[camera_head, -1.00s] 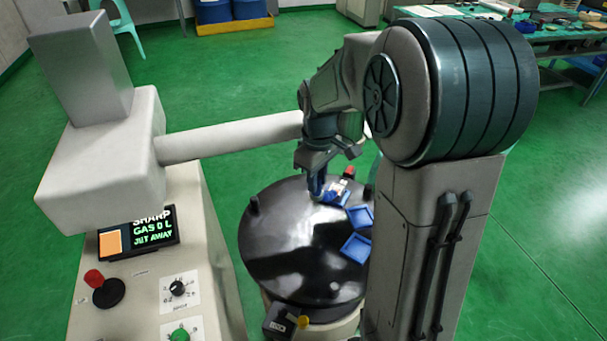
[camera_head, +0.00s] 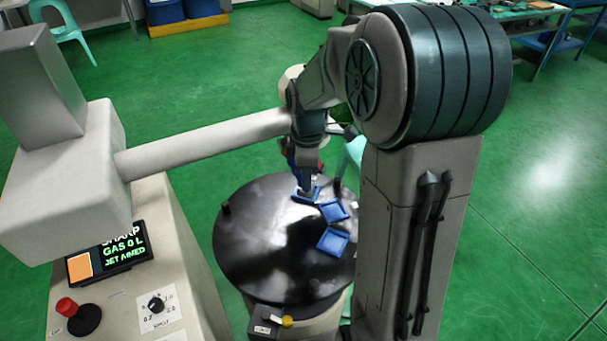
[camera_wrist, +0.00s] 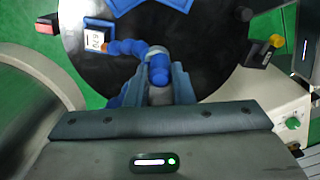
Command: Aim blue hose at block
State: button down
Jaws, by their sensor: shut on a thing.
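In the wrist view, a blue segmented hose (camera_wrist: 128,47) runs from beside a small white-labelled piece (camera_wrist: 97,38) to my gripper (camera_wrist: 159,84). My gripper is shut on the hose's blue end piece, between its two fingers. In the head view my gripper (camera_head: 304,186) points down close over the far part of a round black table (camera_head: 265,258), with blue at its fingertips. I cannot pick out the block with certainty; the fingers and hose hide the spot below.
Blue square trays (camera_head: 333,241) lie on the table's right side. A grey-white horizontal arm (camera_head: 205,142) of the machine reaches close to my wrist. A black box with a yellow knob (camera_head: 287,321) stands at the table's front edge. The left front of the tabletop is clear.

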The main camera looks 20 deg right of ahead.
jog(key=c, duration=1.5)
grip_release()
jog(key=shift+s, duration=0.15)
notch_tip(320, 180, up, 14)
jog(key=shift+f, duration=0.1)
jog(key=s+a+f+m+t, duration=0.1)
jog(key=s+f+m, duration=0.1)
jog(key=s+m, duration=0.2)
jog(key=s+a+f+m+t, duration=0.1)
jog(key=s+f+m, duration=0.1)
jog(key=s+m, duration=0.3)
jog(key=s+a+f+m, duration=0.1)
jog(key=s+f+m, duration=0.1)
jog(key=s+m, duration=0.3)
jog(key=shift+s+f+t+p, duration=0.2)
jog(key=shift+s, duration=0.6)
jog(key=shift+s+f+t+p, duration=0.15)
jog(key=shift+s+t, duration=0.05)
jog(key=shift+s, duration=0.55)
